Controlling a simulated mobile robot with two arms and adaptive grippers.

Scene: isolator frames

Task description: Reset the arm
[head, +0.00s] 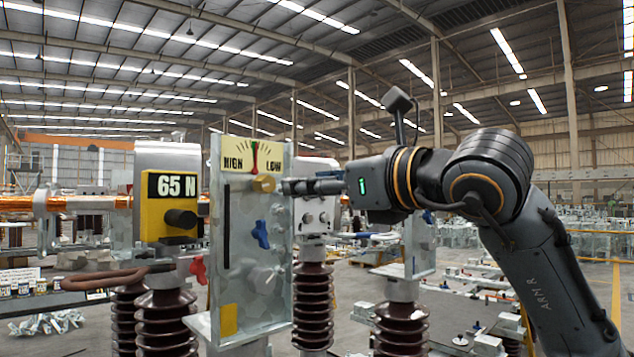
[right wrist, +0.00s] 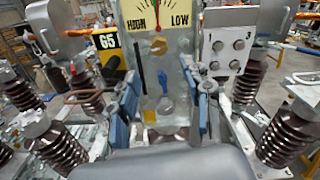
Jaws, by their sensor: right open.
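My right arm (head: 545,265) comes in from the right and reaches left at about the height of the gauge panel. My right gripper (head: 290,187) points at the grey metal panel (head: 232,265) with the HIGH/LOW gauge (head: 254,156). In the right wrist view its two blue-padded fingers (right wrist: 163,108) are spread apart with nothing held between them. The panel shows between and beyond the fingers, with a blue handle (right wrist: 163,79) and a brass knob (right wrist: 158,46). Whether the fingertips touch the panel, I cannot tell. My left gripper is not in view.
A yellow box marked 65 N (head: 168,205) is left of the panel, with a red handle (head: 198,268) below. Brown ribbed insulators (head: 313,305) stand close around. A white numbered plate (right wrist: 228,52) is right of the panel. Open floor (head: 600,270) lies far right.

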